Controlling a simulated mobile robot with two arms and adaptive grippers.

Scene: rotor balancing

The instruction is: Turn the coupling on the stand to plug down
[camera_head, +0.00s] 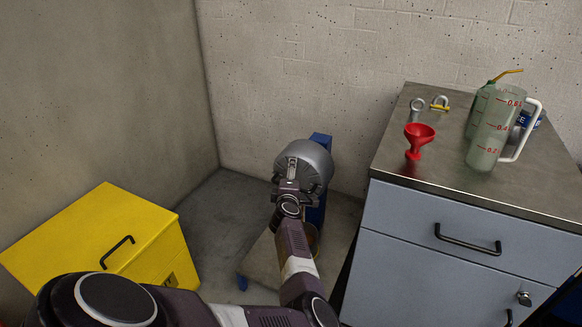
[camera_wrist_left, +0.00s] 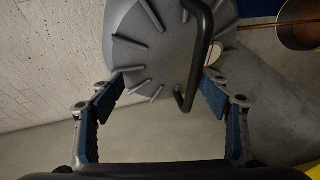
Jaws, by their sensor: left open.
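The coupling (camera_head: 308,163) is a grey, rounded, ribbed metal housing on a blue stand (camera_head: 321,205) near the back wall. In the left wrist view the ribbed housing (camera_wrist_left: 145,50) fills the upper middle, with a black bar handle (camera_wrist_left: 203,50) across its right side. My left gripper (camera_head: 289,186) is in front of the coupling and partly covers it. In the wrist view its two blue-padded fingers (camera_wrist_left: 164,88) are spread wide, with the housing's lower edge beyond and between their tips. I cannot tell whether they touch it. The plug is not clearly seen. My right gripper is out of view.
A yellow box (camera_head: 105,235) stands at left. At right, a grey drawer cabinet (camera_head: 440,255) holds a red funnel (camera_head: 417,138), a measuring jug (camera_head: 492,135), a squeeze bottle and metal eye fittings. A round, open container (camera_wrist_left: 302,24) shows beside the housing in the wrist view.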

